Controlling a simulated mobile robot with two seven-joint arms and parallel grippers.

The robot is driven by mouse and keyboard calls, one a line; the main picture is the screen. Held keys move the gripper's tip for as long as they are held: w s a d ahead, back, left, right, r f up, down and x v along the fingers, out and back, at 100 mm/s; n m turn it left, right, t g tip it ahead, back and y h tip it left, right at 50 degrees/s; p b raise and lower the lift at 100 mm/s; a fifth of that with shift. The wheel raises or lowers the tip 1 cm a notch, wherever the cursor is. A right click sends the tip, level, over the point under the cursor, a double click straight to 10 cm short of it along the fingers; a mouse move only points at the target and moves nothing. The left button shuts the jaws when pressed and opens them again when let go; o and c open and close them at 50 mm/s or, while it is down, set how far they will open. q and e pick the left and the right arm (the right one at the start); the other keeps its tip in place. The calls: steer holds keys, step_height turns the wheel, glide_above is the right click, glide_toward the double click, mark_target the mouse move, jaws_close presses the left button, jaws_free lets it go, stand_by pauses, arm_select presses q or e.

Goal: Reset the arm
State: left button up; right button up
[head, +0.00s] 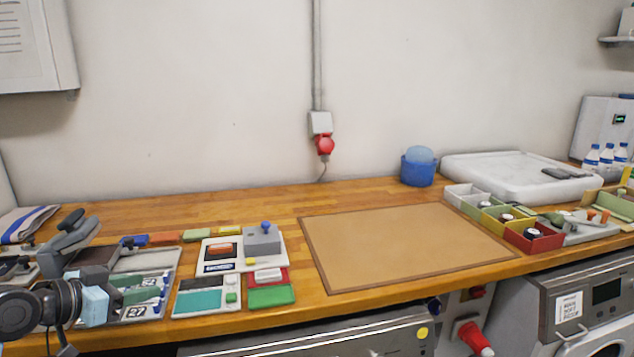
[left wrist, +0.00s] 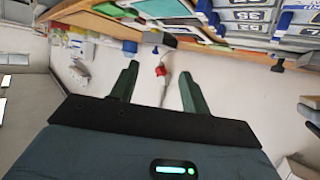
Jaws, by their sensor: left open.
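My left gripper (head: 134,289) is low at the left of the head view, over the tray with printed number cards. Its two dark green fingers are apart. In the left wrist view the fingers (left wrist: 158,72) stand open with nothing between them; the wall and a red socket show beyond the gap. My right gripper is not in view.
The printed cards (head: 147,312) lie under the left gripper. Beside them are coloured panels and a grey block with a blue knob (head: 263,238). A brown mat (head: 405,243) lies bare mid-bench. Small coloured bins (head: 533,239) and a white tray (head: 500,180) stand right.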

arm_select(q)
steer(key=s+d+f+n+g+y+p, duration=0.1)
steer(key=s+d+f+p, duration=0.15)
steer(key=s+f, duration=0.7)
steer(key=s+d+f+n+y+p, duration=0.15)
steer(key=s+d+f, duration=0.3)
steer(key=f, duration=0.95)
steer(key=s+d+f+y, duration=0.1)
steer(key=s+f, duration=0.1)
steer(key=s, duration=0.8)
steer(key=s+d+f+n+g+p, duration=0.1)
steer(key=s+d+f, duration=0.1)
steer(key=s, duration=0.7)
steer(key=s+d+f+n+y+p, duration=0.1)
steer(key=s+f, duration=0.3)
steer(key=s, duration=0.6)
steer(key=shift+s+d+f+g+y, duration=0.15)
steer(key=shift+s+d+g+y, duration=0.2)
steer(key=shift+d, duration=0.35)
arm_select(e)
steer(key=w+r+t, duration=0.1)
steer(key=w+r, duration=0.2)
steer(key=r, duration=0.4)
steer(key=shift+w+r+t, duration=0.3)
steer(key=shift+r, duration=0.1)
